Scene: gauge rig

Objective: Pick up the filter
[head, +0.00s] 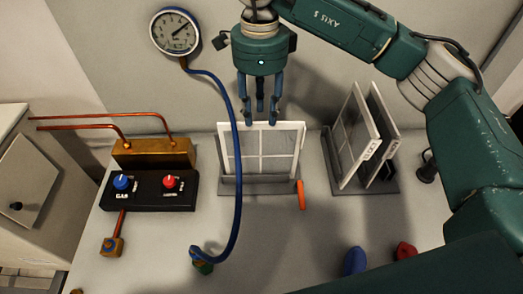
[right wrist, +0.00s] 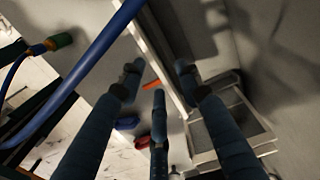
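A white-framed filter (head: 290,150) with a grey mesh stands upright in a grey slotted stand (head: 250,187) at the middle of the bench. My right gripper (head: 262,118) points down over its top edge, fingertips about level with that edge. In the right wrist view the three fingers (right wrist: 158,85) are spread apart, and a pale frame edge (right wrist: 168,60) runs between them. I cannot tell whether any finger touches it. Two more panels (head: 357,140), with labels, stand tilted in a second stand (head: 362,188) to the right. My left gripper is not in view.
A blue hose (head: 240,180) hangs from the gauge (head: 175,32) and crosses in front of the filter's left part. A gas control box (head: 150,192) stands left. An orange piece (head: 301,195) is by the stand. Blue (head: 355,261) and red (head: 405,250) pieces lie at the front right.

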